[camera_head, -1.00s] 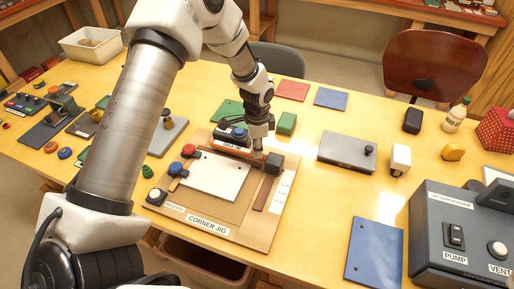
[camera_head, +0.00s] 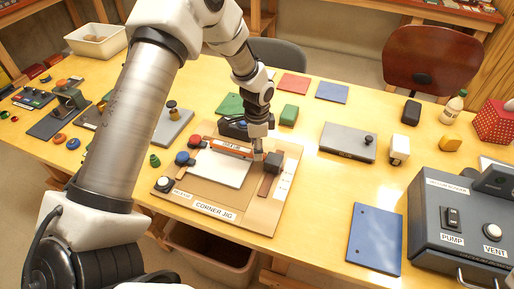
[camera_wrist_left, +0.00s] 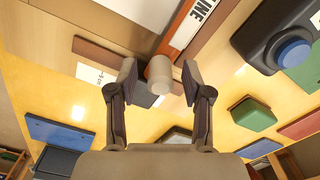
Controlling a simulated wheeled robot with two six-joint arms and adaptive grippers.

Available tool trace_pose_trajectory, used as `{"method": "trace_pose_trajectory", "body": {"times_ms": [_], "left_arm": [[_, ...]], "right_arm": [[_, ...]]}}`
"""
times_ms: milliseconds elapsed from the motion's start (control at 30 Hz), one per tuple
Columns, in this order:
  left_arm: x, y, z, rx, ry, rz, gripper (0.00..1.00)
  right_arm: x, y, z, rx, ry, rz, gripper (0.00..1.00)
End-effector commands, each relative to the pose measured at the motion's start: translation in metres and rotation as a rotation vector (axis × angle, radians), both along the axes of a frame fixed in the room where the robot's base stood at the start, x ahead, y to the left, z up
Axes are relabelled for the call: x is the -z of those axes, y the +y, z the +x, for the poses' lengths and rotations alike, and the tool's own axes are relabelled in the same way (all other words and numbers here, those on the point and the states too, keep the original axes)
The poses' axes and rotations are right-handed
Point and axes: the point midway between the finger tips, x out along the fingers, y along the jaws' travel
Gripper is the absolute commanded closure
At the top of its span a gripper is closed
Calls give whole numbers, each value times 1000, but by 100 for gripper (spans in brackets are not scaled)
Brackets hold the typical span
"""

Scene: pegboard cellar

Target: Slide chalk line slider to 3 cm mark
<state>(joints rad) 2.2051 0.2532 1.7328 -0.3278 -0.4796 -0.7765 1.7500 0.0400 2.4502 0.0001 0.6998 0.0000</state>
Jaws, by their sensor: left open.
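The chalk line slider is an orange bar (camera_head: 231,147) with a white label, lying across the back part of the white panel on the corner jig (camera_head: 215,210). In the left wrist view the bar (camera_wrist_left: 178,32) ends in a rounded pale knob (camera_wrist_left: 160,72). My left gripper (camera_head: 257,154) points down at the bar's right end. In the left wrist view its open fingers (camera_wrist_left: 160,82) stand on either side of the knob; contact is unclear. I cannot read the scale marks. My right gripper is not in view.
A dark block (camera_head: 273,161) stands on the jig just right of the gripper. A red knob (camera_head: 194,143) and a blue knob (camera_head: 182,158) are at the jig's left. A green block (camera_head: 289,115) and a grey plate (camera_head: 347,142) lie nearby.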

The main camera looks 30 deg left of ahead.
Motion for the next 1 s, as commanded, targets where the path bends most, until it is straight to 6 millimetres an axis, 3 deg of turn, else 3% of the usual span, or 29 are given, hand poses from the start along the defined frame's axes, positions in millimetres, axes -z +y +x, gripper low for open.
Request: {"method": "trace_pose_trajectory", "body": {"times_ms": [400, 500, 1000], "left_arm": [[-95, -1, 0, 1, -5, 0, 50], [-109, -1, -1, 2, -3, 1, 50], [-115, -1, -1, 1, -1, 1, 50]], "right_arm": [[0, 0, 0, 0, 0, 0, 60], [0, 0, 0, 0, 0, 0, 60], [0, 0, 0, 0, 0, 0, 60]]}}
